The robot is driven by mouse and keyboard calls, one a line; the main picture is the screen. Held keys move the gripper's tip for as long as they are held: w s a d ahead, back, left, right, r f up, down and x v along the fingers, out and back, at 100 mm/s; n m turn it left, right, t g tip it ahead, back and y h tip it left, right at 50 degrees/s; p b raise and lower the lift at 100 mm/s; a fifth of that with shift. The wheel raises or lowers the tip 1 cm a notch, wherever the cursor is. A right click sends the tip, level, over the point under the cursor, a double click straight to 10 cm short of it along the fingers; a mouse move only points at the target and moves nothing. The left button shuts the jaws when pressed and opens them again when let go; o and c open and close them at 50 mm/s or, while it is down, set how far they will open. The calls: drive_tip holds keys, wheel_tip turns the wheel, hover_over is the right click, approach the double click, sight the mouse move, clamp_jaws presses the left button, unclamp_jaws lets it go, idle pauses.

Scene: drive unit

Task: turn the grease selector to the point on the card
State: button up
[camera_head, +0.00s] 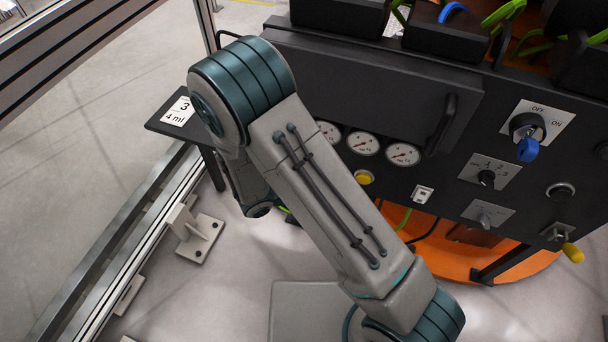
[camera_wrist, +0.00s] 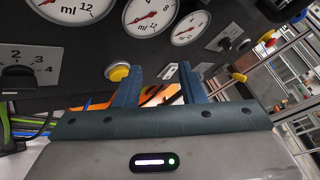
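The card (camera_head: 178,112) lies on a dark shelf at the left in the head view and reads 3 and 4 ml. In the wrist view a dark selector knob (camera_wrist: 16,76) sits on a pale numbered plate (camera_wrist: 48,60) at the left edge, with 2, 3 and 4 visible; it is partly cut off and its pointing direction is unclear. My arm seems to hide it in the head view. My gripper (camera_wrist: 160,67) is open and empty, in front of the panel and to the right of that knob. Its fingers are hidden in the head view.
Three ml gauges (camera_wrist: 146,14) line the panel above a yellow button (camera_wrist: 118,72), close to my left finger. A small white switch (camera_head: 422,194) is right of it. Another numbered selector (camera_head: 487,178) and a blue-handled switch (camera_head: 527,148) are farther right. A door handle (camera_head: 442,125) sticks out above.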

drive_tip(key=a+f+n+t+y+b, duration=0.2)
drive_tip(key=a+f+n+t+y, duration=0.3)
drive_tip(key=f+n, duration=0.3)
drive_tip(key=a+f+n+t+y+b, duration=0.2)
drive_tip(key=a+f+n+t, duration=0.2)
drive_tip(key=a+f+n, duration=0.35)
drive_tip(key=b+x, duration=0.1)
drive_tip(key=x, duration=1.2)
drive_tip(key=shift+w+d+f, duration=0.2)
drive_tip(key=shift+d+f, duration=0.1)
clamp_jaws()
